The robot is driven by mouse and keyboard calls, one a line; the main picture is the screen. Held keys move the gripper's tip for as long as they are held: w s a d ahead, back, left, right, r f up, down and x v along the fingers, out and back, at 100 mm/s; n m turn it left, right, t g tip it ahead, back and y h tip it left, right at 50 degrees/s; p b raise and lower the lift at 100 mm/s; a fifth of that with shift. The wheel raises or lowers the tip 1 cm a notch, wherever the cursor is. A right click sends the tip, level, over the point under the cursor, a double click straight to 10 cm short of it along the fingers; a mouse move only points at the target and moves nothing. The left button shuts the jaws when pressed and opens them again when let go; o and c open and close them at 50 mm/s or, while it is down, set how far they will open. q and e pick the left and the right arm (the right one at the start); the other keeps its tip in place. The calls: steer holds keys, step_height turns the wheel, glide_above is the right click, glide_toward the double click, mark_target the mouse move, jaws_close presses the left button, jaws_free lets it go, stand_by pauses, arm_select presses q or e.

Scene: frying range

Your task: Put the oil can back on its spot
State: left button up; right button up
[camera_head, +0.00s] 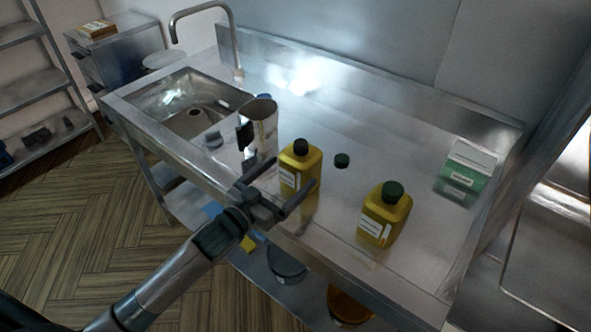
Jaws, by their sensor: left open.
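Two yellow cans with white labels stand upright on the steel counter (335,215). One yellow can with a black cap (301,165) stands near the front edge. The other yellow can with a dark green cap (385,213) stands to its right. I cannot tell from their labels which is the oil can. My left gripper (294,174) is open at the black-capped can, its fingers spread to either side of the can's lower part. It hides part of that can; I cannot tell whether it touches. My right gripper is not in view.
A metal jug (260,128) with a black handle stands left of the black-capped can, beside the sink (188,104). A green-and-white box (466,170) is at the right. The counter's back is mostly clear.

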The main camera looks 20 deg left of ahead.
arm_select(q)
steer(key=b+v, duration=0.1)
steer(key=v, duration=0.5)
steer(key=shift+s, duration=0.25)
